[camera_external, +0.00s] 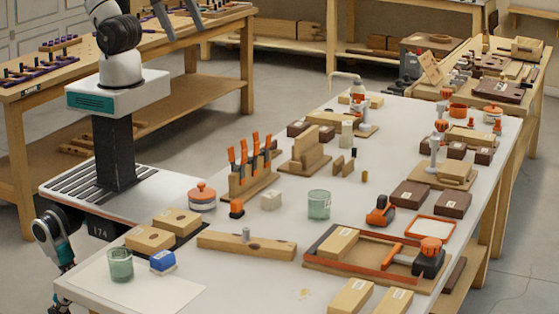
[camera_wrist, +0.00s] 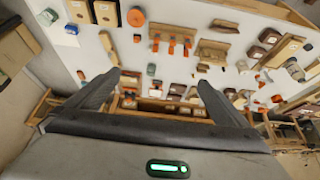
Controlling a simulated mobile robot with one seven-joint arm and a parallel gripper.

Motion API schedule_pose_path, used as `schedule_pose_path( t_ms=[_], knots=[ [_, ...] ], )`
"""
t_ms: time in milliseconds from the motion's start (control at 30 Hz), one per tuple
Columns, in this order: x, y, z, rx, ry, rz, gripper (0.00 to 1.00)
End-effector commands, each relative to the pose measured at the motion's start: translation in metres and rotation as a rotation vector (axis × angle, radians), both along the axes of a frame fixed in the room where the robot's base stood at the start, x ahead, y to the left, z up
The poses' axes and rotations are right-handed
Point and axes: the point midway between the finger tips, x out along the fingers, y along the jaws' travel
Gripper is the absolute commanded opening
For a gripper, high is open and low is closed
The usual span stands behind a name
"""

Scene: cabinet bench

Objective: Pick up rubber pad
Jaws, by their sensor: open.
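I cannot tell for sure which thing is the rubber pad. A thin black mat (camera_external: 192,238) lies near the front left of the white table, under two wooden blocks with holes (camera_external: 150,238). In the wrist view the black mat (camera_wrist: 92,12) shows at the top left, between and beside those blocks. My gripper (camera_wrist: 157,80) is open, its two dark fingers wide apart with nothing between them. It hangs clear of the table, with benchtop things seen far beyond the fingertips. In the external view the fingers show partly at the top edge, cut off.
The white table (camera_external: 255,285) is crowded. An orange-handled tool rack (camera_external: 250,185), a green glass (camera_external: 319,204), a long plank (camera_external: 247,246) and an orange-edged tray (camera_external: 318,262) stand on it. A blue block (camera_external: 162,262) and another glass (camera_external: 120,265) are near the front left.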

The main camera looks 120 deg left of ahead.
Motion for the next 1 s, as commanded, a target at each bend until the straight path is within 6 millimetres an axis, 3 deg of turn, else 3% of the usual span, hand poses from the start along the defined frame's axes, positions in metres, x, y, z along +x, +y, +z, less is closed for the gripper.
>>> schedule_pose_path(
  t_ms=[133,433,767,867,1000],
  knots=[
    [0.0,0.0,0.0,0.001,0.0,-0.002,1.0],
    [0.0,0.0,0.0,0.002,0.0,-0.002,0.49],
    [0.003,-0.001,-0.001,0.001,0.005,-0.004,0.48],
    [0.017,-0.004,-0.008,-0.005,0.035,-0.006,0.48],
    [0.057,-0.017,-0.03,-0.017,0.12,-0.011,0.48]
  ],
)
